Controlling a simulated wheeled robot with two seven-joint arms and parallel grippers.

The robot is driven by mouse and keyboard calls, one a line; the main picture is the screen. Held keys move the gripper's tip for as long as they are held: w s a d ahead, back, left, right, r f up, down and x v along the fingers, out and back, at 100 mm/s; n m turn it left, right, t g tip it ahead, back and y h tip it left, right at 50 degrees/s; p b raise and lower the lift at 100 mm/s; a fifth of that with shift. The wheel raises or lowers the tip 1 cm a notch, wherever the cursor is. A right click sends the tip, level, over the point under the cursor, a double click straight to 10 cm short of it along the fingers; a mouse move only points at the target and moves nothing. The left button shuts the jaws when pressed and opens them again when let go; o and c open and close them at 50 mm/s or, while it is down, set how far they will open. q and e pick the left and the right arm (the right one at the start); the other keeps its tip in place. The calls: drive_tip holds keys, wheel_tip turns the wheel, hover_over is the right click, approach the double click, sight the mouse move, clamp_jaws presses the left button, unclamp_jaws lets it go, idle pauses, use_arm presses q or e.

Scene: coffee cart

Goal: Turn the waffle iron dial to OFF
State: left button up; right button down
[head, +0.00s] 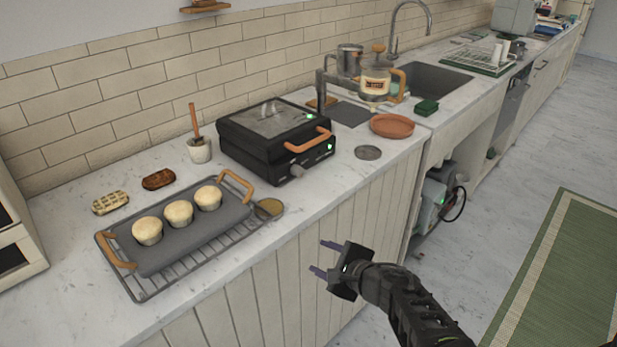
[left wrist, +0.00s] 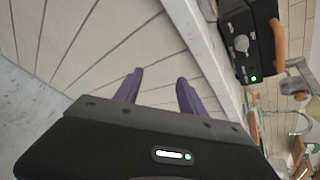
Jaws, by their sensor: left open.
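The black waffle iron (head: 262,150) stands closed on the marble counter, with an orange handle (head: 307,140) at its front. Its grey round dial (head: 297,171) sits low on the front face; a small green light (head: 330,147) glows to the right. In the left wrist view the dial (left wrist: 241,44) shows at the upper right with small marks around it, too small to read. My left gripper (head: 318,257) is open and empty, in front of the cabinet panels and below the counter edge, apart from the dial. Its purple fingers also show in the left wrist view (left wrist: 160,77). My right gripper is not in view.
A cooling rack with a dark tray (head: 165,262) of muffins lies left of the waffle iron. A grey disc (head: 368,153) and a terracotta plate (head: 392,125) lie to its right. A glass jug (head: 375,82) stands behind. The floor before the cabinets looks clear.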

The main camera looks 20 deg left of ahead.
use_arm(q)
drive_tip(key=s+a+f+n+g+h, duration=0.25)
drive_tip(key=s+f, duration=0.55)
drive_tip(key=f, duration=0.4)
drive_tip(key=s+a+f+n+g+h, duration=0.1)
drive_tip(key=s+f+n+g+h, duration=0.25)
drive_tip(key=s+f, duration=0.7)
drive_tip(key=s+d+f+n+g+h, duration=0.2)
drive_tip(key=s+d+f+n+h, duration=0.1)
drive_tip(key=s+d+f, duration=0.4)
drive_tip(key=s+d+r+n+t+h, duration=0.1)
drive_tip(key=d+r+n+h, duration=0.1)
drive_tip(key=d+n+h, duration=0.3)
drive_tip(key=d+n, duration=0.3)
drive_tip(key=d, duration=0.1)
drive_tip(key=shift+s+d+r+t+p, duration=0.15)
drive_tip(key=shift+d+r+t+p, duration=0.05)
drive_tip(key=shift+t+p, duration=0.2)
